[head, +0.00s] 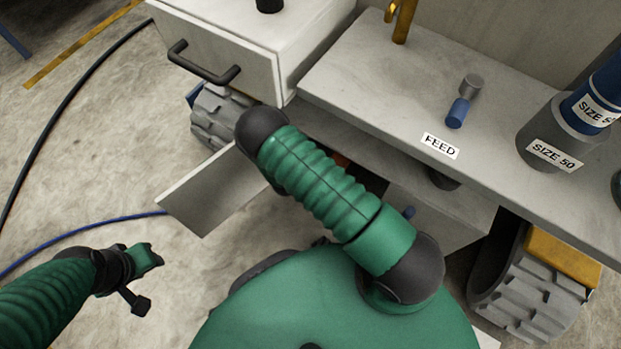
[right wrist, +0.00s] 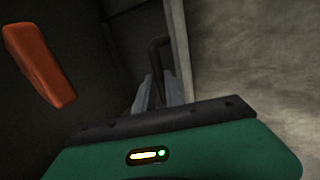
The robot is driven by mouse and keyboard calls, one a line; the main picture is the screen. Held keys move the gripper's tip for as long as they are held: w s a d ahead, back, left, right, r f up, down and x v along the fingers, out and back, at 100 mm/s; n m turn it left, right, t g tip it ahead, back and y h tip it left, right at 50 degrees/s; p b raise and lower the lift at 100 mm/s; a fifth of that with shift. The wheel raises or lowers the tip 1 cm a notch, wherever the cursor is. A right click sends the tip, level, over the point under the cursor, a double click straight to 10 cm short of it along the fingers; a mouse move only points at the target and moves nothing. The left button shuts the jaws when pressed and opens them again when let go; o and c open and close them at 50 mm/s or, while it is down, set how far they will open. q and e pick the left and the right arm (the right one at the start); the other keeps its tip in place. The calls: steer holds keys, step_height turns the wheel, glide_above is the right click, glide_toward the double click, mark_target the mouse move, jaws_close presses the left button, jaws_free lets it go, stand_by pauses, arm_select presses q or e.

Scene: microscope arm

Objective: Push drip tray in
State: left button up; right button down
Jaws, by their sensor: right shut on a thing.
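In the head view a flat grey panel (head: 215,190) juts out to the left below the bench; I cannot tell whether it is the drip tray or a door. In the right wrist view my right gripper (right wrist: 157,92) is shut on a dark bent handle (right wrist: 161,52) beside a pale upright panel edge (right wrist: 181,45). In the head view my right arm hides that gripper. My left gripper (head: 146,273) hangs over bare floor at the lower left, away from the bench; its jaw opening is unclear.
A white drawer (head: 225,50) with a dark handle (head: 203,68) stands above the panel. The benchtop (head: 390,95) carries a blue-and-grey part and a FEED label (head: 440,146). An orange block (right wrist: 40,65) shows in the dark space. Hoses (head: 85,72) lie on the open floor at left.

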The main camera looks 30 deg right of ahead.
steer(key=c, duration=1.4)
jaws_free()
steer(key=shift+w+d, duration=0.15)
steer(key=p+v, duration=0.9)
steer(key=v, duration=0.8)
steer(key=shift+p, duration=0.35)
steer(key=shift+f, duration=0.15)
